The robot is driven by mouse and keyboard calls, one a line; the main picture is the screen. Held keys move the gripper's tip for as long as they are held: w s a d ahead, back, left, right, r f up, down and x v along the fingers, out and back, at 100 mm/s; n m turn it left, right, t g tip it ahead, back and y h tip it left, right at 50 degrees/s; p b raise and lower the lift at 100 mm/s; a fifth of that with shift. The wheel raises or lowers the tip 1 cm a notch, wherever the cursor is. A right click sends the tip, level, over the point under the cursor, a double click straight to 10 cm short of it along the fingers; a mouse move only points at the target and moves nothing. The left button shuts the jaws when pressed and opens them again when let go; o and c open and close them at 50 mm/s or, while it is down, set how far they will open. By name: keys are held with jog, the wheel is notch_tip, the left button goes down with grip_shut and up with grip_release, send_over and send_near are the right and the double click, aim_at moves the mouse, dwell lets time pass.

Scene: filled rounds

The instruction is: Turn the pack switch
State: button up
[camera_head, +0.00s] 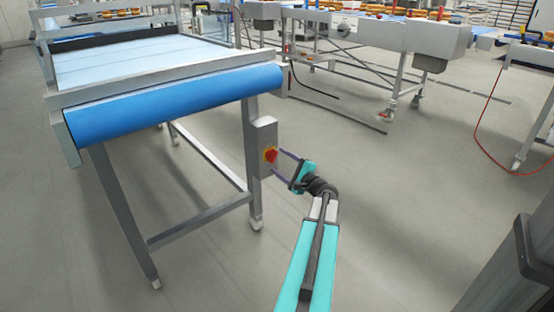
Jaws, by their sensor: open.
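The pack switch (270,156) is a small red knob on a yellow plate. It sits on a grey box (265,136) fixed to the right front leg of the near conveyor. My gripper (276,163) is just to the right of the switch, with its two thin fingers pointing left towards it. The fingers are apart, one higher and one lower, with their tips close to the box. I cannot tell whether they touch the knob. My teal arm comes up from the bottom of the view.
The near conveyor (175,102) has a blue belt end and a metal frame on legs with castors. Another metal line (385,33) stands at the back right. A red cable (480,130) hangs to the floor at the right. The grey floor between is mostly clear.

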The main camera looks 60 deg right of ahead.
aim_at(275, 157)
jog(key=p+v, duration=0.2)
jog(key=v, duration=0.8)
jog(key=shift+s, duration=0.15)
jog(key=shift+m, duration=0.3)
jog(key=c, duration=0.8)
jog(key=m+p, duration=0.2)
jog(key=m, duration=1.5)
jog(key=shift+d+m, duration=0.15)
jog(key=shift+m, duration=0.15)
jog(key=shift+c, duration=0.2)
jog(key=b+x, duration=0.3)
jog(key=x, duration=1)
jog(key=shift+w+d, duration=0.2)
jog(key=shift+w, duration=0.15)
